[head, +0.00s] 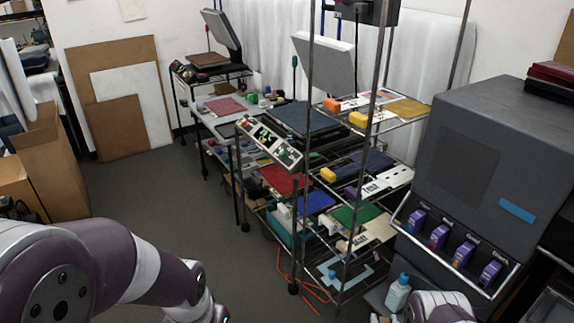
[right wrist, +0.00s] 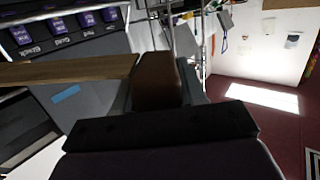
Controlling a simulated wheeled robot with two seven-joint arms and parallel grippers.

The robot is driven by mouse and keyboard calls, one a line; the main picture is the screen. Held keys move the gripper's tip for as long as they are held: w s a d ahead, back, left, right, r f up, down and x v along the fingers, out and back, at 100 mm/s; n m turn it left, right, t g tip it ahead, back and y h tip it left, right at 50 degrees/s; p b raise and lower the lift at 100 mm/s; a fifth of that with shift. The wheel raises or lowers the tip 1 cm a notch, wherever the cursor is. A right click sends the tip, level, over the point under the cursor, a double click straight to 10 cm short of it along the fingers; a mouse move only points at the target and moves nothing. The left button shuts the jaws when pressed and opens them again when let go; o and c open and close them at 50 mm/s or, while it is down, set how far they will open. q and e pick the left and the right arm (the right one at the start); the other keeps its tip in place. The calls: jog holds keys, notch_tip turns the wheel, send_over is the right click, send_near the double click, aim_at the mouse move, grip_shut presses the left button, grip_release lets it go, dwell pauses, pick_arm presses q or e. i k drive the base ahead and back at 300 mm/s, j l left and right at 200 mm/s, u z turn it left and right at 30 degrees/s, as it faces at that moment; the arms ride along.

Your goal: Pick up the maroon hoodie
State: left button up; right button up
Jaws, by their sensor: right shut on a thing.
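A dark red, flat folded item (head: 556,70) lies on top of the grey machine at the right edge of the head view; I cannot tell whether it is the maroon hoodie. My right gripper (right wrist: 157,88) shows in the right wrist view, its dark fingers shut on a reddish-brown, block-like thing (right wrist: 157,78). I cannot tell for sure what that thing is. In the head view my right arm reaches in at the bottom right, with the gripper largely hidden below the frame. My left arm comes in at the bottom left; its gripper is outside the frame.
The grey machine (head: 470,140) with purple cartridges stands close on the right. Beside it is a wire rack (head: 345,215) of coloured panels and a bottle (head: 397,292). Cardboard boxes (head: 52,160) stand at left. The grey floor (head: 150,200) between is clear.

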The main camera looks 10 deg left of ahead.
aim_at(221, 108)
jog(key=z, duration=2.65)
jog(key=k+j+z, duration=0.15)
jog(key=j+z, duration=0.25)
jog(key=k+j+z, duration=0.2)
jog(key=j+z, duration=0.25)
jog(key=k+j+z, duration=0.25)
jog(key=z, duration=0.15)
jog(key=k+j+z, duration=0.5)
jog(key=z, duration=0.3)
jog(key=k, duration=0.85)
jog(key=k+j+u, duration=0.1)
jog(key=k, duration=0.75)
jog(key=k+j, duration=0.1)
jog(key=k, duration=0.75)
jog(key=k+j, duration=0.1)
jog(key=k, duration=0.7)
jog(key=k+l+u, duration=0.05)
